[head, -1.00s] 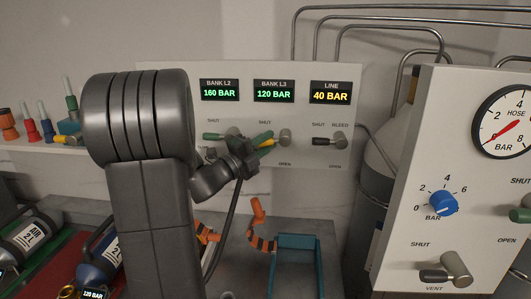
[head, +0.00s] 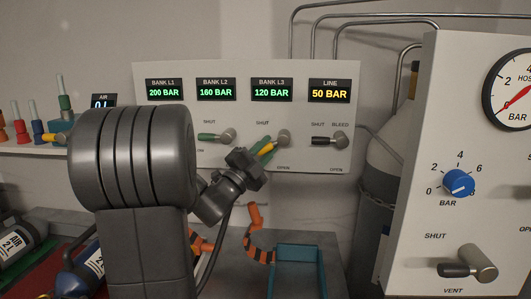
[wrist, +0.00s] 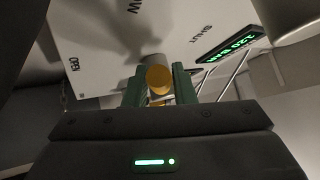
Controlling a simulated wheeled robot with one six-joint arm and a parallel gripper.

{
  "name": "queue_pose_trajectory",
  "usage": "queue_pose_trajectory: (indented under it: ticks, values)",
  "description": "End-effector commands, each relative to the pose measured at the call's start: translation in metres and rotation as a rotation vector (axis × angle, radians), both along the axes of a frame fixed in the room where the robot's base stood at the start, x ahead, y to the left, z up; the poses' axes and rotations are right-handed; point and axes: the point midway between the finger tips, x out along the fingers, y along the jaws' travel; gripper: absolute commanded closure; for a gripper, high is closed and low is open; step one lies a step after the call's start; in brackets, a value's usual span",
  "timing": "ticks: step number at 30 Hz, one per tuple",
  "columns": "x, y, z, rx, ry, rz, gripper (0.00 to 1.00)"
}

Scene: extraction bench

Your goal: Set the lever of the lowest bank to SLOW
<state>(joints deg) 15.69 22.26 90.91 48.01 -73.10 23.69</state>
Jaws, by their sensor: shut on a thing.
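The BANK L3 display (head: 271,90) reads 120 BAR in green, the lowest of the three bank readings. Its lever hub (head: 283,138) sits below it on the white panel. My gripper (head: 266,150) is shut on the L3 lever, down-left of the hub. In the wrist view my gripper's green fingers (wrist: 158,88) stand either side of the lever's yellow end (wrist: 159,79). The printed SHUT and OPEN, and part of a word ending in OW, show around the hub there. The head view hides the lever's slow mark behind my gripper.
The BANK L2 lever (head: 206,137) points left, close beside my gripper. The black line lever (head: 322,141) is to the right, under the LINE display (head: 330,91) at 50 BAR. A blue tray (head: 297,252) stands below. A gauge panel (head: 420,215) rises at the right.

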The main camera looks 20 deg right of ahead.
Motion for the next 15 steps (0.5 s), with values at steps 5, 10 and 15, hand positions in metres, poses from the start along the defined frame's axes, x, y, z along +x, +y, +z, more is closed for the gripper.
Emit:
queue_pose_trajectory:
  ticks: [5,10,15]
  values:
    - [-0.0001,-0.0001,-0.002,0.003,0.004,0.0,1.0]
    - [-0.0001,-0.0001,-0.002,0.004,0.003,0.0,0.61]
    - [0.0,0.0,-0.0012,0.002,0.002,0.0,0.55]
